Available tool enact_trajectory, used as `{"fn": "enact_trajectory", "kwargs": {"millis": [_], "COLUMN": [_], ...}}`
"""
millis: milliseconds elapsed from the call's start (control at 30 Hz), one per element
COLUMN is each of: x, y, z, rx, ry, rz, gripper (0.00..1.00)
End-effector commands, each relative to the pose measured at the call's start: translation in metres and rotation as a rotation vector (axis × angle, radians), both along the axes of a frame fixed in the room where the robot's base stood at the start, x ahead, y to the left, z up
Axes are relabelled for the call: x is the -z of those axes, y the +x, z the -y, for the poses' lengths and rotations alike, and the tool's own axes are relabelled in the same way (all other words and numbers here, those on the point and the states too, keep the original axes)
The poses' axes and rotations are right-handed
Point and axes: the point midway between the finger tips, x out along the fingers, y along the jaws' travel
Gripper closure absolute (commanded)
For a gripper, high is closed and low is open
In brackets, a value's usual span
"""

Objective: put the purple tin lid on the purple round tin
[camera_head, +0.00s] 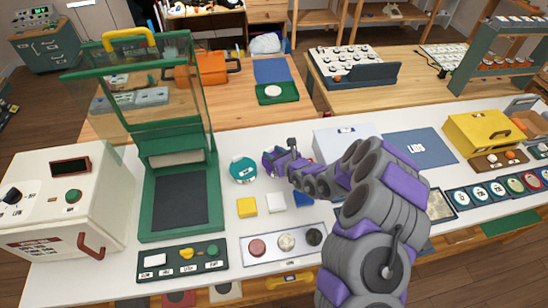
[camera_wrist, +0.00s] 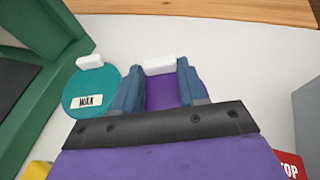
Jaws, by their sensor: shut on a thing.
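My gripper (camera_head: 282,160) reaches over the white table just right of the teal round tin. In the wrist view its two blue fingers (camera_wrist: 158,88) are closed around the purple tin lid (camera_wrist: 163,94), which has a white knob (camera_wrist: 159,66) near the fingertips. Much of the lid is hidden by the fingers and the dark gripper bar. I cannot make out the purple round tin apart from the lid; whether it lies under the lid is hidden.
A green-framed press (camera_head: 180,200) stands further left. Yellow (camera_head: 247,207) and white (camera_head: 276,202) blocks lie in front. The blue LIDS mat (camera_head: 425,155) looks empty.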

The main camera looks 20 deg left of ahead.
Motion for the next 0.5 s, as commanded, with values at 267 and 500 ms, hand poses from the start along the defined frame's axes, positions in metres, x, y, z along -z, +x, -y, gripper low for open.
{"fn": "enact_trajectory", "kwargs": {"millis": [267, 500], "x": [0.0136, 0.0174], "y": [0.0004, 0.0007], "z": [0.0029, -0.0011], "rx": [0.003, 0.001], "ry": [0.001, -0.003], "rz": [-0.001, 0.0], "gripper": [0.88, 0.56]}}
